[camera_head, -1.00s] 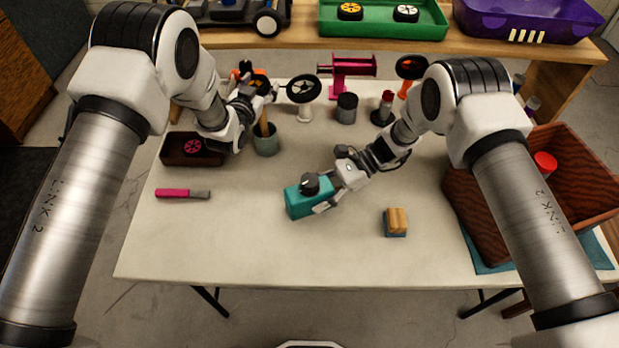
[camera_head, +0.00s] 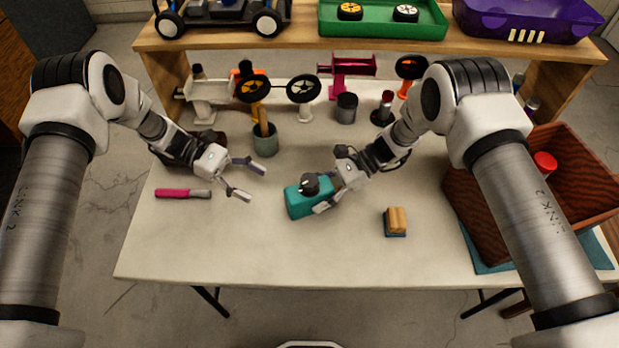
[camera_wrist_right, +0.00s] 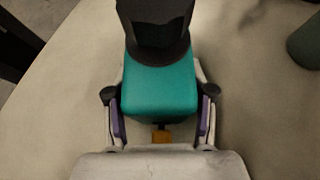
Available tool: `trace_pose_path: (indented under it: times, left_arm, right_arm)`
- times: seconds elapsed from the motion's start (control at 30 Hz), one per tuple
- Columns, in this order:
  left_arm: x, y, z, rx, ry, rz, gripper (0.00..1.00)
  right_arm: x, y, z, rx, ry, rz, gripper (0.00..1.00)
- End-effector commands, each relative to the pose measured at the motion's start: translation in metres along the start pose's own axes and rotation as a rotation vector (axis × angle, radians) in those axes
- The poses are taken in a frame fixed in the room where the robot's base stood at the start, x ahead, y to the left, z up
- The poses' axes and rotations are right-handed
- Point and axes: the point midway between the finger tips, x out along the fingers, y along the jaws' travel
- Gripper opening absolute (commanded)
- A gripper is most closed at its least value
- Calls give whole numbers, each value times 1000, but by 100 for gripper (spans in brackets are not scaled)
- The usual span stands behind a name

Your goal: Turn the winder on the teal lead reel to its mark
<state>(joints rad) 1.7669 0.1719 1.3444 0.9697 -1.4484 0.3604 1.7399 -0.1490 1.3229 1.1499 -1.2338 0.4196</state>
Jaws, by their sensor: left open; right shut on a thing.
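The teal lead reel (camera_head: 298,202) lies on the table near its middle, with a dark winder knob (camera_head: 310,184) on top. In the right wrist view the teal body (camera_wrist_right: 160,90) sits between the two fingers, and the dark winder (camera_wrist_right: 155,30) stands beyond it. My right gripper (camera_head: 335,197) is shut on the reel's body from the right. My left gripper (camera_head: 250,180) is open and empty, to the left of the reel and a little beyond it, fingers pointing right towards it. The mark on the reel cannot be made out.
A magenta-handled tool (camera_head: 183,193) lies at the left. A sponge-like block (camera_head: 396,221) sits right of the reel. A grey-green cup (camera_head: 265,141) stands behind my left gripper. A brown crate (camera_head: 490,215) is at the right. The front table is clear.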

Motion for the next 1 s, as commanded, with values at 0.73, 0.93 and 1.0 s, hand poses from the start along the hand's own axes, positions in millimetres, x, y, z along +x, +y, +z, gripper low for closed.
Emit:
trace_pose_path:
  times: [0.73,0.93,1.0]
  left_arm:
    - [97,30,58,-56,-315,208,67]
    - [117,35,65,-55,-315,211,67]
    - [118,36,65,-55,-315,212,67]
  right_arm:
    - [0,0,0,1,0,0,23]
    - [0,0,0,1,0,0,23]
    - [0,0,0,1,0,0,23]
